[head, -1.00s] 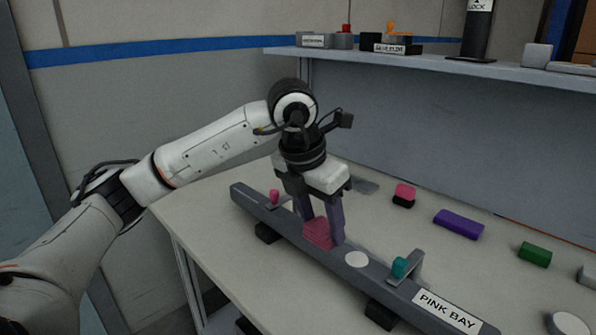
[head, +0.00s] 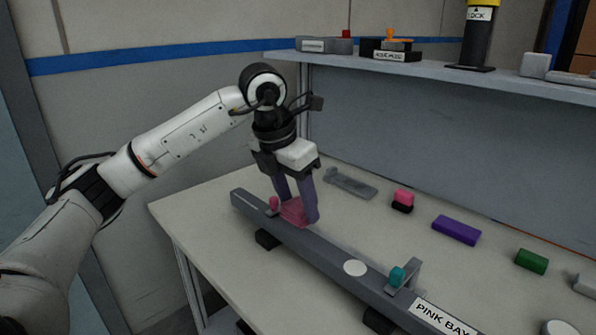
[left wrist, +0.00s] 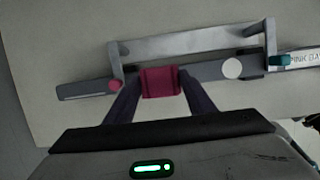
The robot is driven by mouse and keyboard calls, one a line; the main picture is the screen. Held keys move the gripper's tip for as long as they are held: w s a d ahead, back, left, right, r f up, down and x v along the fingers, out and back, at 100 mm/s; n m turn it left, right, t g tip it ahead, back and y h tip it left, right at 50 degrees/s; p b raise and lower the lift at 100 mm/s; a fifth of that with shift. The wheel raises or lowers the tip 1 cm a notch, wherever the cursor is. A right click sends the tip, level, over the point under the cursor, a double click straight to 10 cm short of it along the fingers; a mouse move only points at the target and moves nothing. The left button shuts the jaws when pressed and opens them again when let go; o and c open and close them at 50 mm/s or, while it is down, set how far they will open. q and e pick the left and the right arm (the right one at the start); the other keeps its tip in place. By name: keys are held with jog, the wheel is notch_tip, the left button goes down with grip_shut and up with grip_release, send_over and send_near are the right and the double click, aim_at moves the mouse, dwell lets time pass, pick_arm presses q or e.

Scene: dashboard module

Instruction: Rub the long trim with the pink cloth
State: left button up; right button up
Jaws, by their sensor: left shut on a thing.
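The long dark grey trim (head: 322,252) runs diagonally along the table and bears a white "PINK BAY" label (head: 443,321) at its near end. It also shows in the left wrist view (left wrist: 205,72). My left gripper (head: 296,216) points down over its far part, shut on the folded pink cloth (head: 293,211). The cloth is at the trim's top, close to the pink knob (head: 273,203); exact contact is hard to tell. In the left wrist view the cloth (left wrist: 161,82) sits between both fingertips. My right gripper is not in view.
A teal knob (head: 397,276) and a grey bracket stand on the trim's nearer half, past a white disc (head: 355,268). Pink, purple (head: 456,230) and green (head: 531,261) blocks lie behind. A shelf (head: 430,70) runs above the back of the table.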

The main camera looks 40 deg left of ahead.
pick_arm(q)
jog(key=shift+r+p, duration=1.6)
jog(key=shift+r, duration=0.65)
